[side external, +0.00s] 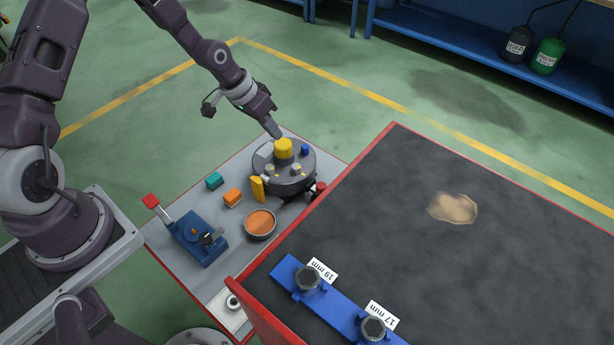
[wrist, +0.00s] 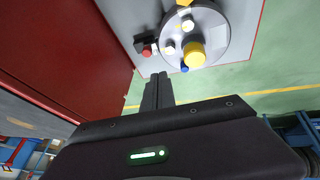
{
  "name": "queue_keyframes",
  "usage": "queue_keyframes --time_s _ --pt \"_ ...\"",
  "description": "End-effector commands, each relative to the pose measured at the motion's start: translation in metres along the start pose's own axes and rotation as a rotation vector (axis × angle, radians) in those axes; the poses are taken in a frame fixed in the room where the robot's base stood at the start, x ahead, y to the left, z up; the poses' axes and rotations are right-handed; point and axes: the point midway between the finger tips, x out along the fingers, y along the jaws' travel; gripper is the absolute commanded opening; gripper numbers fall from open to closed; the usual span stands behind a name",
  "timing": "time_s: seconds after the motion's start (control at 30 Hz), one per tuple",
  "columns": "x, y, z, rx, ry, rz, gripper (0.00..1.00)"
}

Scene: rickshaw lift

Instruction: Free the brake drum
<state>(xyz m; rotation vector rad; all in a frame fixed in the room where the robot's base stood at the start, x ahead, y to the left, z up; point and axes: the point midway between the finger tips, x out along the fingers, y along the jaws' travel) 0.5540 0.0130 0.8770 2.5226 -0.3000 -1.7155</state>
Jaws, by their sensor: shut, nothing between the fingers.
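The round grey drum assembly (side external: 268,181) sits on the grey tray-like surface. A yellow cylinder (side external: 283,149) stands on its top, with pale hex nuts (side external: 296,168) and a small blue piece (side external: 305,149) near it. In the wrist view the drum (wrist: 216,24) carries the yellow cylinder (wrist: 194,53) and the blue piece (wrist: 184,68). My gripper (side external: 277,134) is shut and empty, with its tips close to the far side of the yellow cylinder; whether they touch is unclear. In the wrist view the shut fingers (wrist: 160,78) point just beside the drum's edge.
A red-edged dark bench (side external: 400,220) rises at right, with 19 mm (side external: 307,279) and 17 mm (side external: 373,328) sockets on a blue rack.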

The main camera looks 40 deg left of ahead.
Motion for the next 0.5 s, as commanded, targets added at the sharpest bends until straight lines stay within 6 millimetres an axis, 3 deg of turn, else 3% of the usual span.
queue_keyframes --time_s 0.03,0.1,0.2,0.33,0.5 --pt "0.027 -0.003 0.008 -0.041 0.013 0.046 0.00" --pt "0.057 -0.005 0.013 -0.091 0.047 0.097 0.00" --pt "0.087 -0.005 0.020 -0.154 0.094 0.149 0.00" --pt "0.108 -0.005 0.025 -0.206 0.132 0.184 0.00" --pt "0.113 -0.004 0.026 -0.220 0.143 0.192 0.00"
